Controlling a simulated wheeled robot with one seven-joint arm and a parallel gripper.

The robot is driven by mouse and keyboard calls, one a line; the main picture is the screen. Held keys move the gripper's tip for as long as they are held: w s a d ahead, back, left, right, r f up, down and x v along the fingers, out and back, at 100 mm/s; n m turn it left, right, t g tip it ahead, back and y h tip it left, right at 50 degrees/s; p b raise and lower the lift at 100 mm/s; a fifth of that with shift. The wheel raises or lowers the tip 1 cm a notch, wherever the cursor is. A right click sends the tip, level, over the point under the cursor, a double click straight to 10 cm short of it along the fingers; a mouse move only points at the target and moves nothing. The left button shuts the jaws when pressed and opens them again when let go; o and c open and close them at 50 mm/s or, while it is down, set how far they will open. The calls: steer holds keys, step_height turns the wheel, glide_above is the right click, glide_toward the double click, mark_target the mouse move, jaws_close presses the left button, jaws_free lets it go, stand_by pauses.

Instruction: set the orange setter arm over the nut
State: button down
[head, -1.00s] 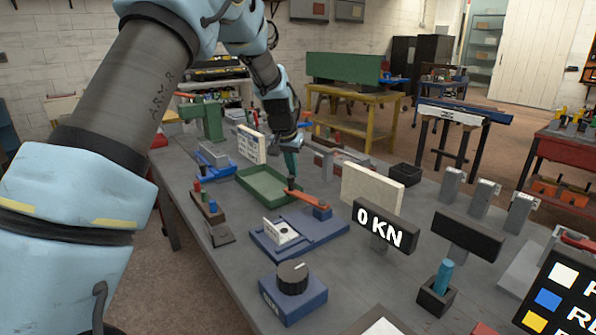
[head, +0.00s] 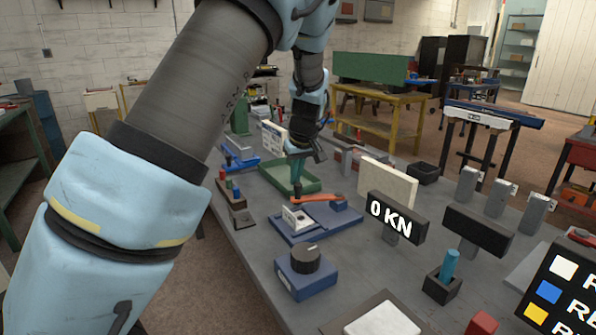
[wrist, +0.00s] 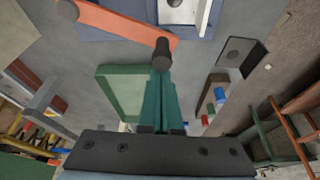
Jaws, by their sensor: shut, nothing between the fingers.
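The orange setter arm (head: 320,197) lies level above the back of a blue base plate (head: 328,224), its pivot end at the right. In the wrist view the orange arm (wrist: 125,24) has a dark upright knob (wrist: 162,54) at its free end. My gripper (head: 296,186) is shut and empty, its green fingers at that free end. In the wrist view the fingertips (wrist: 161,82) are right beside the knob; I cannot tell whether they touch. A white block (head: 297,218) with a dark round feature stands on the plate, in front of the arm's free end. The nut cannot be made out clearly.
A green tray (head: 270,177) lies just behind my gripper. A cream panel (head: 388,186) and the "0 KN" display (head: 396,218) stand to the right. A blue box with a black knob (head: 305,270) is in front. Small coloured pegs (head: 229,190) stand at left.

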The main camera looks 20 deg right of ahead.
steer(key=s, duration=0.2)
steer(key=shift+s+a, duration=0.3)
steer(key=shift+s, duration=1.3)
steer(key=w+a, duration=0.2)
steer(key=w, duration=0.2)
steer(key=d+b+v, duration=0.1)
steer(key=b+v, duration=0.1)
steer(key=v, duration=0.8)
steer(key=shift+d, duration=0.2)
steer(key=shift+w+a, duration=0.1)
steer(key=shift+w, duration=0.05)
